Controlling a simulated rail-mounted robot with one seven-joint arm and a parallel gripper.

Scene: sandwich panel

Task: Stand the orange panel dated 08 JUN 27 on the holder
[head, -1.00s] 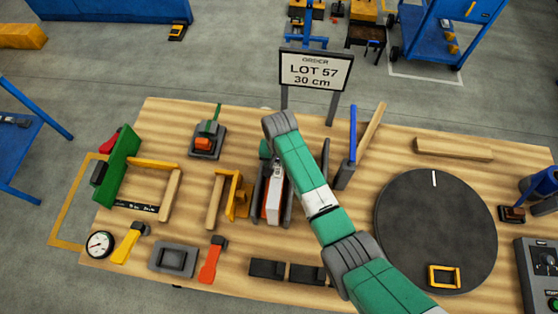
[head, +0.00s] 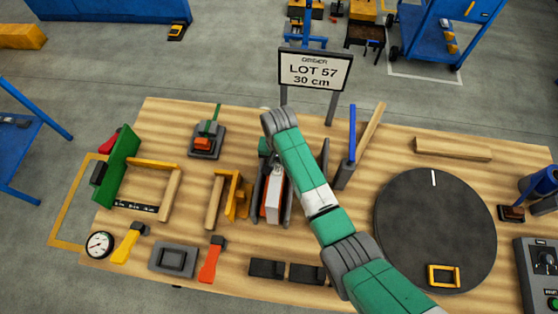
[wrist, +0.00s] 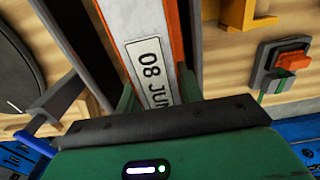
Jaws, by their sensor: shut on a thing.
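The orange panel (wrist: 114,22) fills the middle of the wrist view, with a white label (wrist: 148,62) reading "08 JUN"; the rest of the date is hidden by my gripper. My gripper (wrist: 157,92) is shut on the panel, with a green finger on each side. In the head view the panel (head: 273,208) shows its pale face low between dark upright plates (head: 259,200) of what looks like the holder. I cannot tell whether the panel touches the base between the plates.
A yellow bracket (head: 236,193) stands close left of the plates. A blue panel (head: 352,133) and a wooden strip (head: 370,130) rise on the right. Dark blocks (head: 267,268) lie in front. A round dark turntable (head: 435,220) is at the right; a sign (head: 315,70) stands behind.

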